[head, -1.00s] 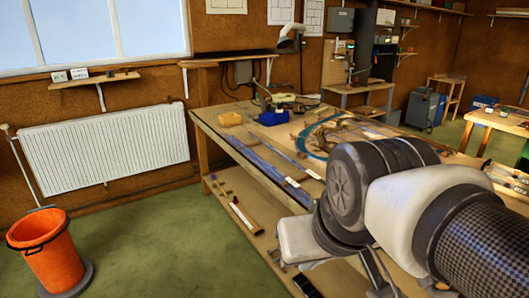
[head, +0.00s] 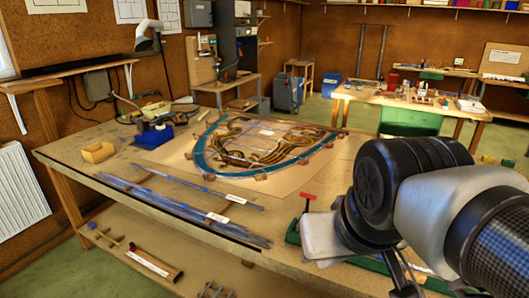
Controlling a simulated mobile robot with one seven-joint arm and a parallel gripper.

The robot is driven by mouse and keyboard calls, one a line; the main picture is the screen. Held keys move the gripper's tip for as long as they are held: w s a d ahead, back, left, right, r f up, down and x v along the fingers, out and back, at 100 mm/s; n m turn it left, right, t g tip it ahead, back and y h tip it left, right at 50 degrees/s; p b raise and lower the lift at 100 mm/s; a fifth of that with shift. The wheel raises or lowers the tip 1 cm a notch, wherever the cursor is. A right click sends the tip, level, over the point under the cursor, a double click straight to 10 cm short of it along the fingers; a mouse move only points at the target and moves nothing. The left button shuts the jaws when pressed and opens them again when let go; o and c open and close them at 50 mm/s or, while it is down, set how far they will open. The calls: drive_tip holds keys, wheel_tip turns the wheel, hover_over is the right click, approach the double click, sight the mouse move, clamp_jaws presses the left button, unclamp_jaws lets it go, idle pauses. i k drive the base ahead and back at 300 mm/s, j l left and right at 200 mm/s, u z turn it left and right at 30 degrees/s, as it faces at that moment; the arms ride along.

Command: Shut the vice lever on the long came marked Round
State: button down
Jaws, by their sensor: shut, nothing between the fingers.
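A small red T-shaped lever (head: 308,196) stands up near the bench's right front, left of my arm. Below it is a green body (head: 293,232), mostly behind my arm, which looks like the vice. Long thin grey-blue cames lie across the front of the bench in a rear group (head: 195,187) and a front group (head: 190,212). Each group has a white tag, the rear tag (head: 236,199) and the front tag (head: 217,218), too small to read. I cannot tell which is Round. My arm fills the right foreground; I cannot make out its gripper.
The leaded panel (head: 205,150) with its blue curved rim lies mid-bench on a brown sheet. A second table (head: 450,108) is beyond. Green floor lies between.

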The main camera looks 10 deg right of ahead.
sight(309, 196)
drive_tip(key=i+j+z, duration=0.25)
drive_tip(key=j+z, duration=0.3)
drive_tip(key=i+j+z, duration=0.25)
drive_tip(key=j, duration=0.15)
drive_tip(key=j+z, duration=0.3)
